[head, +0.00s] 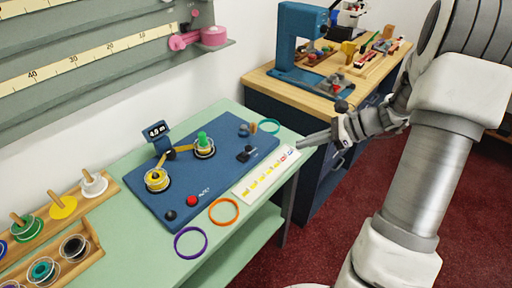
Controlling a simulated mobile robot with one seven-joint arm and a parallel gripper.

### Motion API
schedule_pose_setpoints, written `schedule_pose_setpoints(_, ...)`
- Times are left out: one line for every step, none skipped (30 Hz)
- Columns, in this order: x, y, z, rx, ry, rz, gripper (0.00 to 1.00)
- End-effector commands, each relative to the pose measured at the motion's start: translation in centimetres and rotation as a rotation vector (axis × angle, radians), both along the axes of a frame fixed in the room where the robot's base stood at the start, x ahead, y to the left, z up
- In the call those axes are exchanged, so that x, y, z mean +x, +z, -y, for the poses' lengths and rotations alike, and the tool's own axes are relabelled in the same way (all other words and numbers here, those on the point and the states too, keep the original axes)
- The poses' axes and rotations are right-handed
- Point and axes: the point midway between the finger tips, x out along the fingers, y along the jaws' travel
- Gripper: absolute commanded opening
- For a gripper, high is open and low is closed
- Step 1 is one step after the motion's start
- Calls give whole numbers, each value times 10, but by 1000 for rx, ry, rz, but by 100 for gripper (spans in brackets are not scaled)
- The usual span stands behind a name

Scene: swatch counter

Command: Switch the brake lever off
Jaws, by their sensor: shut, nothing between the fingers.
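A blue winding board (215,175) lies on the pale green counter. A small black switch-like part (246,153) sits on its right half. It may be the brake lever, but it is too small to tell which way it is set. My gripper (302,144) is shut and empty. It points left, just past the board's right end, near the counter's right edge. It is apart from the black part and appears to touch nothing.
Two spools, yellow (157,180) and green-topped (203,146), stand on the board. A red button (192,200) and black knob (171,215) sit at its front. Orange (224,211) and purple (190,242) rings lie in front. A wooden-topped bench (262,83) stands behind.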

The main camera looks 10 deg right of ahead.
Motion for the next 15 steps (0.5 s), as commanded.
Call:
schedule_pose_setpoints(1, -6, 4, 16, -17, -5, 0)
schedule_pose_setpoints(2, -7, 5, 22, -24, -8, 0)
schedule_pose_setpoints(3, -7, 6, 28, -31, -9, 0)
schedule_pose_setpoints(3, -7, 6, 30, -33, -11, 0)
schedule_pose_setpoints(3, -7, 6, 31, -35, -10, 0)
schedule_pose_setpoints(3, -7, 6, 31, -35, -10, 0)
schedule_pose_setpoints(3, -7, 6, 32, -34, -11, 0)
schedule_pose_setpoints(3, -7, 6, 30, -33, -11, 0)
schedule_pose_setpoints(3, -7, 6, 30, -33, -11, 0)
schedule_pose_setpoints(3, -7, 6, 30, -33, -10, 0)
schedule_pose_setpoints(3, -7, 6, 29, -33, -10, 0)
schedule_pose_setpoints(3, -7, 6, 29, -32, -11, 0)
schedule_pose_setpoints(3, -7, 5, 29, -32, -11, 0)
schedule_pose_setpoints(3, -8, 5, 29, -32, -10, 0)
schedule_pose_setpoints(4, -9, 3, 29, -31, -11, 0)
